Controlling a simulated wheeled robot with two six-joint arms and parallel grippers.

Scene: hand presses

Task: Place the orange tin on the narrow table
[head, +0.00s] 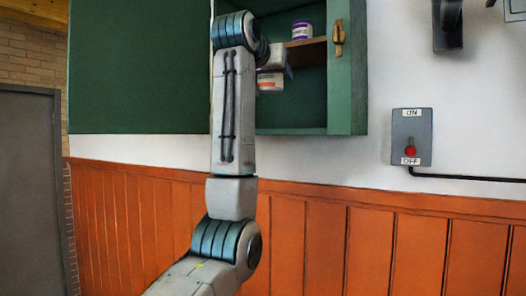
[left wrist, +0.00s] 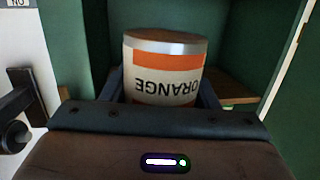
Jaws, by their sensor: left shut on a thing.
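The orange tin (head: 270,81) is white with an orange band, and shows in the head view low in the open green cabinet, below its wooden shelf. It fills the middle of the left wrist view (left wrist: 165,68), its lettering upside down there. My left gripper (left wrist: 163,90) is shut on the tin, a finger at each side. In the head view my left gripper (head: 276,66) is partly hidden behind my own arm and hides part of the tin. I cannot tell whether the tin touches the cabinet floor. The narrow table and my right gripper are not in view.
A purple and white tin (head: 302,30) stands on the wooden shelf (head: 308,50) above. The green cabinet (head: 347,90) has a wooden latch (head: 338,38) at its right edge. A grey switch box (head: 411,136) and a dark bracket (head: 447,28) are on the wall to the right.

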